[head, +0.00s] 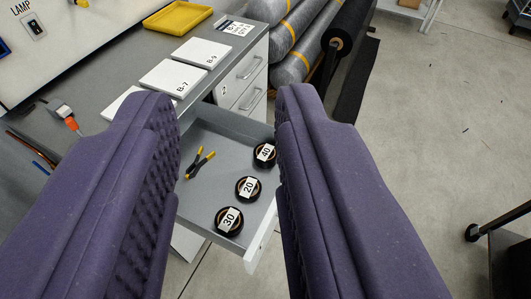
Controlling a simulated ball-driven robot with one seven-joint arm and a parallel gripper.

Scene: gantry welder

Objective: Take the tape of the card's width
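Three dark rolls of tape with white number labels lie in an open grey drawer (210,126). The roll marked 40 (265,153) is at the back right, the roll marked 20 (247,188) in the middle, and the roll marked 30 (229,220) nearest the front. A small printed card (236,27) lies at the far end of the bench top; its print is too small to read surely. My gripper (226,100) has two purple padded fingers, wide apart with nothing between them. It appears above the drawer, touching no roll that I can see.
Yellow-handled pliers (200,163) lie in the drawer, left of the rolls. White plates (201,52) and a yellow tray (178,17) are on the bench. Open floor (440,120) is at right.

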